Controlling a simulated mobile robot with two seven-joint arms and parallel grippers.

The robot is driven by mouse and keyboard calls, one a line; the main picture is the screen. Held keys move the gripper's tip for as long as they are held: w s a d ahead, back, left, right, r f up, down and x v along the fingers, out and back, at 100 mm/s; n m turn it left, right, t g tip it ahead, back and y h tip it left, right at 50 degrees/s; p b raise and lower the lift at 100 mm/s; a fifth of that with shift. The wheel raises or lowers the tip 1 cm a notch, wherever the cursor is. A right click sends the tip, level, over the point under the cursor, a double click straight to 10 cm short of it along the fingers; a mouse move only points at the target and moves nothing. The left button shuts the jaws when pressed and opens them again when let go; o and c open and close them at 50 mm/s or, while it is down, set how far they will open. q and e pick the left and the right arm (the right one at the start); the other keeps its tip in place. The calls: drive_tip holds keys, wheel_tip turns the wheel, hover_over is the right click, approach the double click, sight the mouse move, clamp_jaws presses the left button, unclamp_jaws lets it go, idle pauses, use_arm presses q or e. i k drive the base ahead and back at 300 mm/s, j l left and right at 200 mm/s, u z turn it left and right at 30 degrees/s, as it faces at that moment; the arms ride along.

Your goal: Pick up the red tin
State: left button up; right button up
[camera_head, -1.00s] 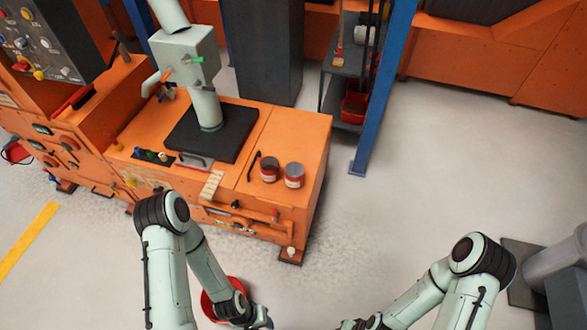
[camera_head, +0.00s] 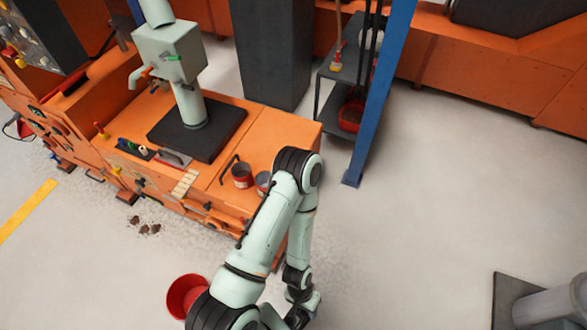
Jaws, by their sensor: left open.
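Two red tins stand upright and close together on the orange machine top (camera_head: 270,140). The left red tin (camera_head: 242,176) shows whole, with an open or dark top. The right red tin (camera_head: 262,184) is partly hidden behind my left arm's elbow. My left gripper (camera_head: 305,312) is at the bottom of the view, low and well in front of the tins. It is open and touches neither tin. My right gripper is out of view.
A red bucket (camera_head: 184,294) stands on the floor left of my left arm, partly covered by it. Dark clumps (camera_head: 146,227) lie on the floor before the machine. A blue post (camera_head: 380,95) stands right of the machine.

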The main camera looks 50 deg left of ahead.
sight(242, 175)
drive_tip(key=i+l+u, duration=0.3)
drive_tip(key=i, duration=0.2)
drive_tip(key=i+l+u, duration=0.25)
drive_tip(key=i, duration=0.25)
drive_tip(key=i+u, duration=0.1)
drive_tip(key=u, duration=0.35)
drive_tip(key=i+l+u, duration=0.1)
drive_tip(key=u, duration=0.3)
drive_tip(key=i+l+u, duration=0.1)
drive_tip(key=u, duration=0.35)
drive_tip(key=l+u, duration=0.15)
drive_tip(key=u, duration=0.25)
drive_tip(key=i+u, duration=0.1)
drive_tip(key=u, duration=0.3)
drive_tip(key=l+u, duration=0.15)
drive_tip(key=u, duration=0.3)
drive_tip(key=i+l+u, duration=0.1)
drive_tip(key=u, duration=0.3)
drive_tip(key=l+u, duration=0.2)
drive_tip(key=u, duration=0.25)
